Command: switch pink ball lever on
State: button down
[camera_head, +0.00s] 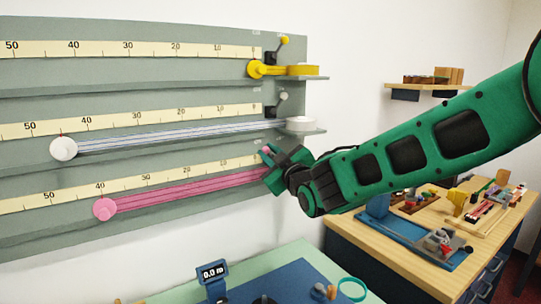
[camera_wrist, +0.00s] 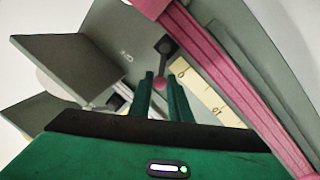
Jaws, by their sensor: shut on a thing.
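The pink ball lever (camera_wrist: 160,83) shows in the wrist view as a pink knob on a dark stem and mount, between my gripper's fingers. My gripper (camera_wrist: 161,98) is shut on this knob. In the head view my green gripper (camera_head: 270,156) is at the right end of the lowest scale, and only a bit of the pink knob (camera_head: 266,150) shows; the mount is mostly hidden. The pink cords (camera_head: 190,190) run from there left to a pink round end (camera_head: 104,209) near the 40 mark.
A cluttered wooden bench (camera_head: 400,240) stands at right. The green table (camera_head: 305,252) is below.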

jog(key=shift+f, duration=0.1)
jog(key=c, duration=1.6)
grip_release()
jog(key=shift+c, duration=0.2)
jog(key=v, duration=1)
jog(key=shift+s+d, duration=0.2)
jog(key=shift+s, duration=0.1)
jog(key=shift+f, duration=0.1)
